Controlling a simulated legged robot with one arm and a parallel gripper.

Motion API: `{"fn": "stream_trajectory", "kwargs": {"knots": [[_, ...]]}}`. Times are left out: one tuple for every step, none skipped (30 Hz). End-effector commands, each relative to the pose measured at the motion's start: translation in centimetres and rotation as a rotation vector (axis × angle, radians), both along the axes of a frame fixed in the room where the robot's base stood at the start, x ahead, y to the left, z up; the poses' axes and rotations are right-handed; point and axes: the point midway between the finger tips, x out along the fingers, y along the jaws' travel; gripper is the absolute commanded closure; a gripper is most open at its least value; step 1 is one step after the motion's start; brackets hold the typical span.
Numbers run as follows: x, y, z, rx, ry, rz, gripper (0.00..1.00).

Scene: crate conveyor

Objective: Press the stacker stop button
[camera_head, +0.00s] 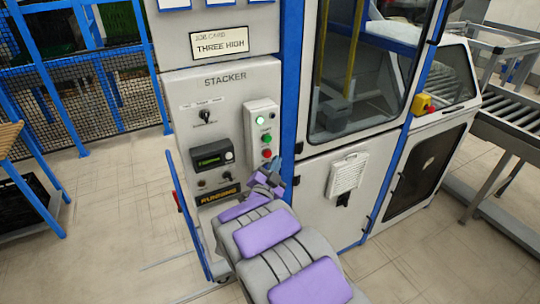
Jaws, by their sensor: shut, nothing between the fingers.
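The stacker panel (225,95) is a light grey upright cabinet face labelled STACKER. A narrow button box (262,108) on its right side carries a lit green lamp (260,121), a green button (265,138) and a red button (266,153) below it. I cannot read the small labels. My gripper (276,168) is shut and empty, just below and slightly right of the red button in the picture. The red button stays visible. I cannot tell the gap in depth between my fingertips and the box.
The panel also has a selector switch (204,116), a small display unit (211,156) and a RUNNING sign (219,195). A THREE HIGH job card (221,41) hangs above. Blue-framed glazed doors (368,70) stand to the right, a roller conveyor (508,125) beyond.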

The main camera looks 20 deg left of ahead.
Motion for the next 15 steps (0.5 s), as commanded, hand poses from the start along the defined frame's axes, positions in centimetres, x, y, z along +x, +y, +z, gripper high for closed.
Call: {"fn": "stream_trajectory", "kwargs": {"knots": [[-0.02,0.26,-0.08,-0.001,0.0,0.001,1.0],[-0.01,0.38,-0.1,-0.001,-0.001,0.002,1.0],[-0.02,0.52,-0.13,-0.002,-0.001,0.002,1.0],[-0.02,0.55,-0.15,-0.002,-0.001,0.002,1.0],[-0.03,0.56,-0.16,-0.003,-0.001,0.002,1.0],[-0.03,0.56,-0.15,-0.003,-0.001,0.002,1.0],[-0.03,0.55,-0.16,-0.003,-0.001,0.002,1.0],[-0.03,0.54,-0.17,-0.003,-0.001,0.002,1.0],[-0.03,0.54,-0.17,-0.003,-0.001,0.002,1.0],[-0.03,0.51,-0.16,-0.003,-0.001,0.002,1.0],[-0.04,0.44,-0.14,-0.003,-0.001,0.002,1.0],[-0.04,0.31,-0.12,-0.002,0.0,0.001,1.0],[-0.03,0.21,-0.09,-0.001,0.0,0.001,1.0],[-0.04,0.1,-0.08,-0.001,0.0,0.001,1.0],[-0.04,-0.02,-0.05,-0.001,0.001,0.0,1.0]]}}
